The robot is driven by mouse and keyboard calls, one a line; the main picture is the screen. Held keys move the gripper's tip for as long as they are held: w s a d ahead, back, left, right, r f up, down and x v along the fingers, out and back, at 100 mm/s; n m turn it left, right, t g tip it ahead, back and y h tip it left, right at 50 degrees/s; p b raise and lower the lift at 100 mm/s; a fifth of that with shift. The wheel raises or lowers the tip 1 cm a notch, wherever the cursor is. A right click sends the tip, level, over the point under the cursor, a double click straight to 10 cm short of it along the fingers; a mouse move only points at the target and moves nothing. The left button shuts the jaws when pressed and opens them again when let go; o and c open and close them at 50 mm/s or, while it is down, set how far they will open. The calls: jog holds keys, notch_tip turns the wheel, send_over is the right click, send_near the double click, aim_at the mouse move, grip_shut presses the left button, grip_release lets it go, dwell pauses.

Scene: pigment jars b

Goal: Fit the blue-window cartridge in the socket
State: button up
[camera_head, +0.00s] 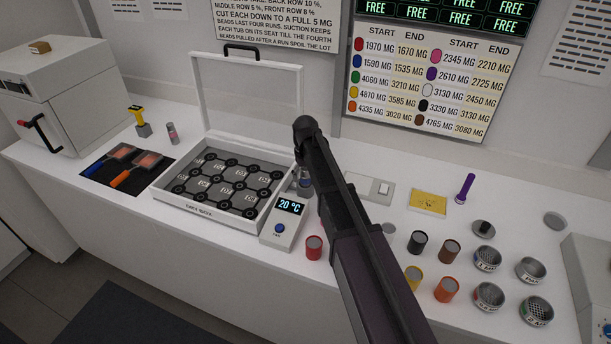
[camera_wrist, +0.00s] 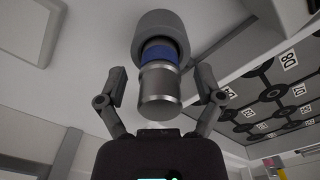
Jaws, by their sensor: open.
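In the wrist view, a cartridge (camera_wrist: 158,92) with a silver body and a blue band (camera_wrist: 157,55) lies between the two fingers of my gripper (camera_wrist: 161,88). The fingers are open, with a gap on each side of it. Its far end meets a wider dark grey collar (camera_wrist: 161,22); I cannot tell whether this is the socket or part of the cartridge. In the head view, a small blue part (camera_head: 305,183) shows beside my arm, behind the temperature unit (camera_head: 285,215). My arm hides most of that spot and my gripper there.
An open-lidded case (camera_head: 205,213) with a labelled grid stands left of my arm. A red jar (camera_head: 314,248) stands close in front. Several jars and round tins (camera_head: 488,297) stand to the right, with a purple torch (camera_head: 465,188) and yellow card (camera_head: 428,203) behind.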

jog(key=shift+r, duration=0.1)
notch_tip(320, 180, up, 10)
jog(key=p, duration=1)
dwell(1.0)
jog(key=s+d+f+m+b, duration=0.2)
jog(key=s+d, duration=0.6)
jog(key=s, duration=0.4)
jog(key=s+d+f+m+b, duration=0.2)
jog(key=s+d, duration=0.6)
jog(key=s, duration=0.4)
jog(key=shift+s+d+f+m+b, duration=0.25)
jog(key=shift+s+f+m+b, duration=0.05)
jog(key=shift+f+b, duration=0.3)
